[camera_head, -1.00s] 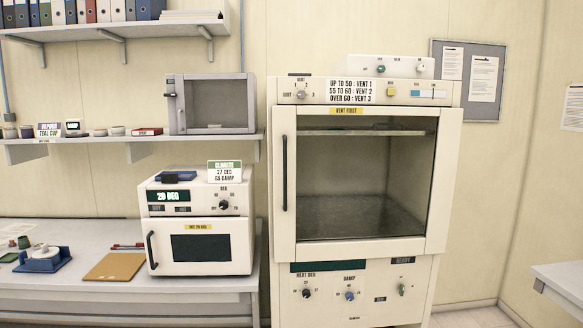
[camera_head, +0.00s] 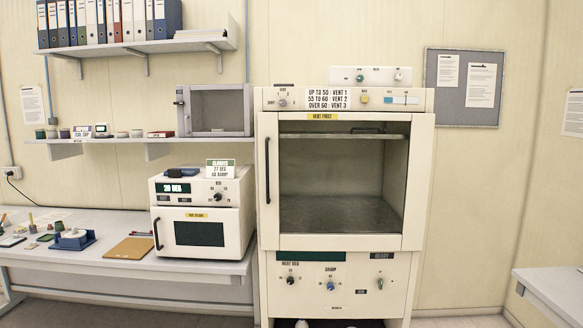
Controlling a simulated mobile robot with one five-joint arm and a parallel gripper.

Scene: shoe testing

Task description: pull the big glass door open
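The big glass door (camera_head: 270,241) is the front of the tall cream cabinet in the middle. It has a cream frame, a large clear pane and a long dark upright handle (camera_head: 267,170) on its left side. It looks shut, with a yellow "VENT FIRST" label (camera_head: 322,116) on its top edge. Through the pane I see a shelf and an empty-looking chamber. Above it is a control panel (camera_head: 272,99) with a knob, buttons and a vent chart. Below it is a panel with knobs (camera_head: 330,286). My gripper is not in view.
A smaller oven (camera_head: 201,232) stands on the bench (camera_head: 95,263) at the left. A grey glass-fronted box (camera_head: 217,97) stands on the shelf above it. A table corner (camera_head: 553,289) juts in at the lower right. Some floor shows between it and the cabinet.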

